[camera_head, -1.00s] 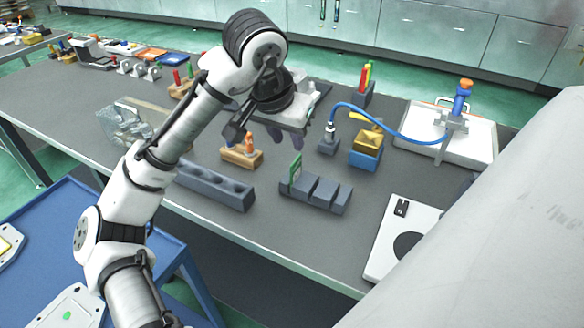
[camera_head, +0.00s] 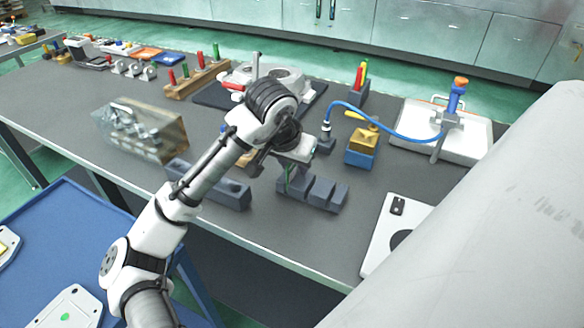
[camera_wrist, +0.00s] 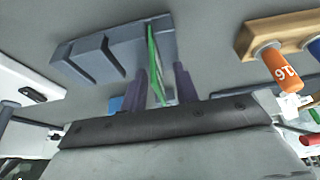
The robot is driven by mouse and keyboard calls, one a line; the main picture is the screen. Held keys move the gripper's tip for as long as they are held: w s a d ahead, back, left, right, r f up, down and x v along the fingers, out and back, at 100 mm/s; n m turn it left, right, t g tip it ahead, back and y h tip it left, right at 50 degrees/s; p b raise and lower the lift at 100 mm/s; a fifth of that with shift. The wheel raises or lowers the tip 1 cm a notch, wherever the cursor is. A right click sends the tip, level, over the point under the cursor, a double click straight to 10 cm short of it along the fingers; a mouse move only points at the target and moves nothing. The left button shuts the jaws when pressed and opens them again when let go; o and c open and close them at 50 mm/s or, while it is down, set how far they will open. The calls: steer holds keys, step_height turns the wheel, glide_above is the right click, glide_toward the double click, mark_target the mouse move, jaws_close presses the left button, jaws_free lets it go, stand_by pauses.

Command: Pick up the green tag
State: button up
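The green tag (camera_wrist: 153,58) stands on edge in a slot of the dark grey slotted block (camera_wrist: 88,62). In the wrist view the two dark fingers of my gripper (camera_wrist: 160,82) are apart, one on each side of the tag, with visible gaps. In the head view my gripper (camera_head: 290,175) is low over the left end of the slotted block (camera_head: 326,192). The tag is mostly hidden there by the gripper.
A dark block with round hollows (camera_head: 225,190) lies left of the slotted block. A wooden holder with an orange peg (camera_wrist: 280,68) is close by. A yellow-and-blue block (camera_head: 362,150) and a white plate (camera_head: 385,225) are to the right.

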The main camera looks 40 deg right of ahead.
jaws_close()
steer(key=shift+r, duration=0.15)
